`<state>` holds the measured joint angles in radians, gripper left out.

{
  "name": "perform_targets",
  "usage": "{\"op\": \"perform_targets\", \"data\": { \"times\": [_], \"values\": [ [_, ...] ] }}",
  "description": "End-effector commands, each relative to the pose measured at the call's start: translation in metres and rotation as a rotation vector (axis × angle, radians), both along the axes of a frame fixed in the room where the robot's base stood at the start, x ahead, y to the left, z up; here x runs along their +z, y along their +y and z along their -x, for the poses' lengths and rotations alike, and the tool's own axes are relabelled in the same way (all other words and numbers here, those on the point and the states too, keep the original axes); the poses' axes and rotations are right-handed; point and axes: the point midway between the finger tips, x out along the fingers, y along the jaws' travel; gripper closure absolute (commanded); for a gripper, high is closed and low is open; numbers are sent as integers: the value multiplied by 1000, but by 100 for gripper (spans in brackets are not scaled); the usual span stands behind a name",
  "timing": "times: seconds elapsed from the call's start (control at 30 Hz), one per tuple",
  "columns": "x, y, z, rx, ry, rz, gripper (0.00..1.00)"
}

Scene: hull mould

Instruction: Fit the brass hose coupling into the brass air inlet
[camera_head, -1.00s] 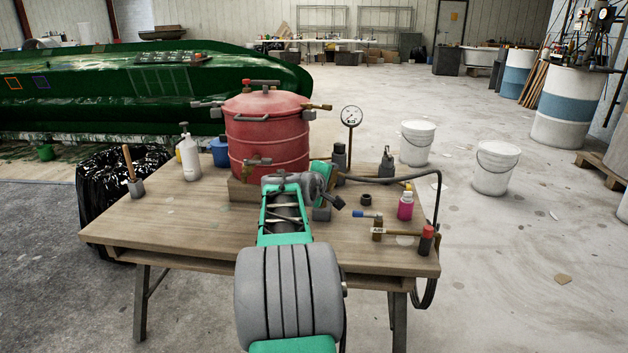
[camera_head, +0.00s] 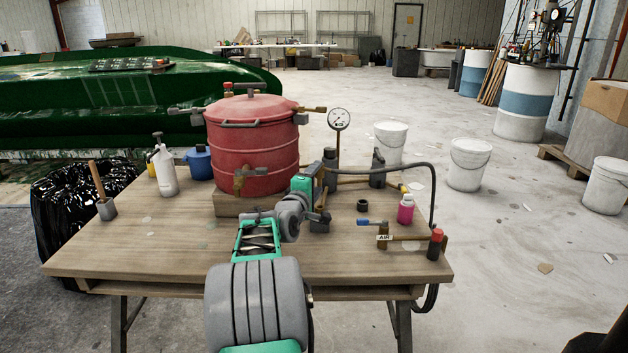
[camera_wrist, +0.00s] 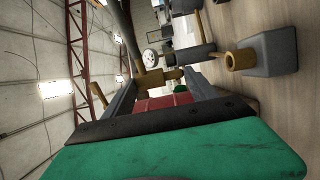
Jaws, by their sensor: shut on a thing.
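My gripper (camera_head: 318,183) is at the middle of the bench, right of the red pot, with its fingers partly hidden in the head view. In the wrist view it is shut on a brass piece (camera_wrist: 161,78), apparently the hose coupling. A dark hose (camera_head: 431,190) arches from the right bench edge toward the gripper. A brass fitting labelled AIR (camera_head: 383,241), with a blue handle, stands at the front right, apart from the gripper. The wrist view shows a brass socket (camera_wrist: 240,60) on a grey block (camera_wrist: 272,52), beside the held piece. I cannot tell which fitting is the inlet.
The red pot (camera_head: 250,145) stands close left of my gripper. A round gauge (camera_head: 339,119) and dark posts stand behind. A pink bottle (camera_head: 405,210), a black ring (camera_head: 362,205) and a red-topped post (camera_head: 436,243) are right. The bench's front left (camera_head: 150,250) is clear.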

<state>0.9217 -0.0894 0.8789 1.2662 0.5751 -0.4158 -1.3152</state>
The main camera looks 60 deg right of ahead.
Motion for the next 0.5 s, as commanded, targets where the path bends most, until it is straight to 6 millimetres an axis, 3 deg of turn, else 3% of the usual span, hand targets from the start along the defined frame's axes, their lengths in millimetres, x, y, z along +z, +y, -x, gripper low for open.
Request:
{"op": "perform_targets", "data": {
  "times": [0.07, 0.5],
  "values": [
    [2, 1, 3, -1, 1, -1, 76],
    [-47, 1, 2, 0, 1, -2, 76]
  ]
}}
